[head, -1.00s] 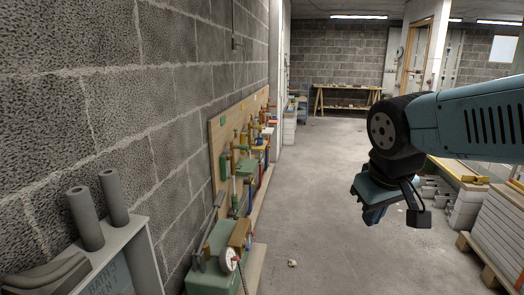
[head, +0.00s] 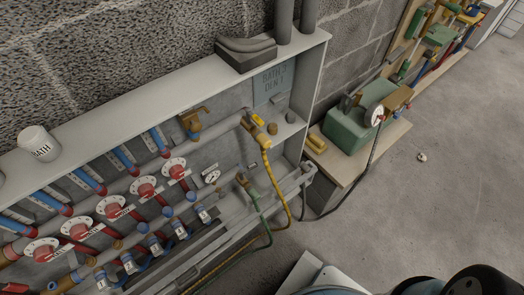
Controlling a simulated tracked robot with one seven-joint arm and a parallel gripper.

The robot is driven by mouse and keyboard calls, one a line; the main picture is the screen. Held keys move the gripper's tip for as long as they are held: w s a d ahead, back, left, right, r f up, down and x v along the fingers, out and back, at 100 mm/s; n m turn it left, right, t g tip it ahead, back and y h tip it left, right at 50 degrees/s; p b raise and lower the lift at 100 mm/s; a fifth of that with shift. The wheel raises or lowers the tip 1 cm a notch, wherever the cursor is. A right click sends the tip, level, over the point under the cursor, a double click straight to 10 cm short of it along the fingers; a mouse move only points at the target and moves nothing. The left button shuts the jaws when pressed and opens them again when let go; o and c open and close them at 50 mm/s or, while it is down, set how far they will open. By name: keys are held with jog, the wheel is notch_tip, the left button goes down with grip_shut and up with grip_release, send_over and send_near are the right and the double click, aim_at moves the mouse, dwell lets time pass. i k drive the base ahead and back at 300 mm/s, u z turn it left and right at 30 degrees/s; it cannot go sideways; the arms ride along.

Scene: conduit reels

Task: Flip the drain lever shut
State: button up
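An open manifold cabinet with a pale frame (head: 150,95) stands against the block wall. At its right end, a valve with a yellow handle (head: 257,120) joins a yellow hose (head: 272,185). Below it, a small brass valve (head: 242,180) joins a green hose (head: 262,215). Either valve may carry the drain lever; I cannot tell which, nor its exact position. My gripper is outside the current view; only blue and black parts of my arm show at the bottom right.
Several red-and-white round dials (head: 145,187) line the manifold. Bare floor (head: 430,190) lies right.

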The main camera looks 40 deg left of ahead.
aim_at(254, 165)
jog(key=u, duration=1.4)
jog(key=k, duration=0.65)
jog(key=z, duration=0.55)
